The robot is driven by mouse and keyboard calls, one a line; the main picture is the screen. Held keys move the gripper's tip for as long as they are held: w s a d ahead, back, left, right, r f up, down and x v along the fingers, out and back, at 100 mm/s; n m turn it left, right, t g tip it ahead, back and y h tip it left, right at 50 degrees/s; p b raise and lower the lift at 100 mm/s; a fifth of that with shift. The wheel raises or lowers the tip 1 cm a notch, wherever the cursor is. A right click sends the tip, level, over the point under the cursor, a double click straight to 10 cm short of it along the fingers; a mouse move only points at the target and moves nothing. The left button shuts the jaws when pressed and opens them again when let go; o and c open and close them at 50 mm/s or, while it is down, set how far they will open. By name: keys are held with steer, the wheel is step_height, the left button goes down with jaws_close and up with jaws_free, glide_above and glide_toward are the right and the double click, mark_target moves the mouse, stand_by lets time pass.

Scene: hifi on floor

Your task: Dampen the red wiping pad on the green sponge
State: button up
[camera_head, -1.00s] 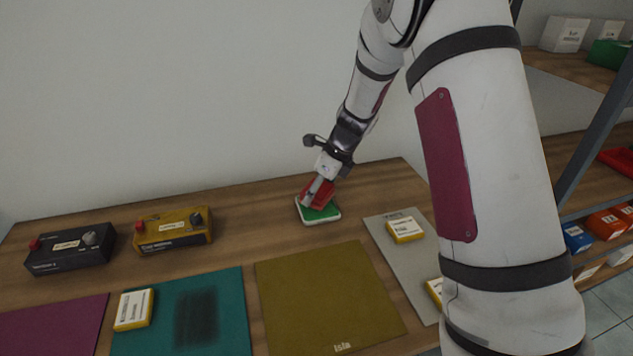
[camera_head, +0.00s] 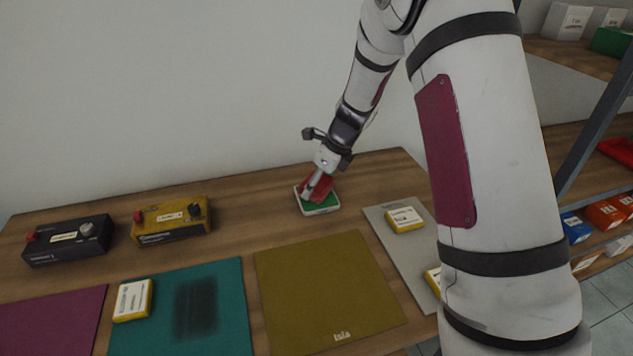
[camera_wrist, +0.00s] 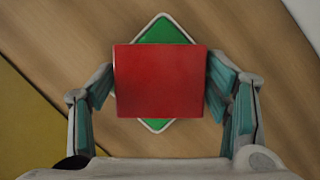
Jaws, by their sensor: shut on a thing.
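The red wiping pad (camera_wrist: 158,80) is held between the two fingers of my gripper (camera_head: 316,188), and it fills the middle of the wrist view. The green sponge (camera_head: 322,206) lies in a white-rimmed tray at the back of the table. In the wrist view the green sponge (camera_wrist: 162,32) is under the pad, turned like a diamond, with corners showing above and below it. The pad covers most of the sponge. I cannot tell whether the pad touches it.
A black box (camera_head: 67,242) and a yellow box (camera_head: 172,221) with knobs stand at the back left. Purple (camera_head: 50,322), teal (camera_head: 225,300), olive (camera_head: 325,290) and grey (camera_head: 395,240) mats lie in front. The teal one has a dark smudge. Small yellow-white packs (camera_head: 405,219) lie about. Shelves stand at right.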

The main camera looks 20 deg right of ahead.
steer(key=shift+f, duration=0.55)
stand_by(1.3)
steer(key=shift+r+p, duration=1.15)
steer(key=shift+r, duration=2.4)
